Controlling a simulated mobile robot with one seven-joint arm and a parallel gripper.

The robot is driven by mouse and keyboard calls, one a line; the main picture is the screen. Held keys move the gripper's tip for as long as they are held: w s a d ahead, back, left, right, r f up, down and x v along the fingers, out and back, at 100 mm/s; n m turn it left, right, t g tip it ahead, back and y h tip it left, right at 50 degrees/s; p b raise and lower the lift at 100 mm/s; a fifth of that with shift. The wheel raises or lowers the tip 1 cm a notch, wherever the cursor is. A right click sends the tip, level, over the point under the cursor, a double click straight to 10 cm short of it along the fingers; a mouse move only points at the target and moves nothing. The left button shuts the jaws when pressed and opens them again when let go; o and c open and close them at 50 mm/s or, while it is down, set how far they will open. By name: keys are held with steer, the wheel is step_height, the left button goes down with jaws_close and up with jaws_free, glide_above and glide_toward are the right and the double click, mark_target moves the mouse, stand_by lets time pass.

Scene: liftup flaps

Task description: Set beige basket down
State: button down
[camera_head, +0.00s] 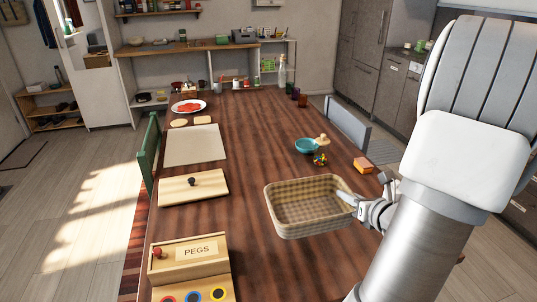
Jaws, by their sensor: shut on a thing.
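A beige woven basket (311,222) with a checked inside is at the middle right of the long dark wooden table (240,220). It looks empty and level. My gripper (352,199) is at the basket's right side, shut on its rim. I cannot tell whether the basket's underside touches the tabletop or hangs just above it. My arm comes in from the right and hides part of the table's right edge.
A wooden PEGS box (188,255) and a knobbed board (193,187) lie left of the basket. A teal bowl (306,146), a small colourful toy (320,160) and an orange block (363,165) are behind it. The table's middle is clear.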

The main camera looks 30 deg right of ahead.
mark_target(316, 192)
steer(key=b+x, duration=0.1)
steer(key=x, duration=0.3)
steer(key=a+f+b+x, duration=0.1)
steer(key=x, duration=0.3)
steer(key=a+f+b+x, duration=0.1)
steer(key=x, duration=0.3)
steer(key=shift+w+a+f+b, duration=0.15)
steer(key=shift+w+b, duration=0.05)
steer(key=shift+b, duration=0.15)
steer(key=shift+f+b, duration=0.8)
steer(key=shift+f, duration=1.1)
steer(key=shift+f, duration=0.2)
steer(key=c, duration=1)
jaws_free()
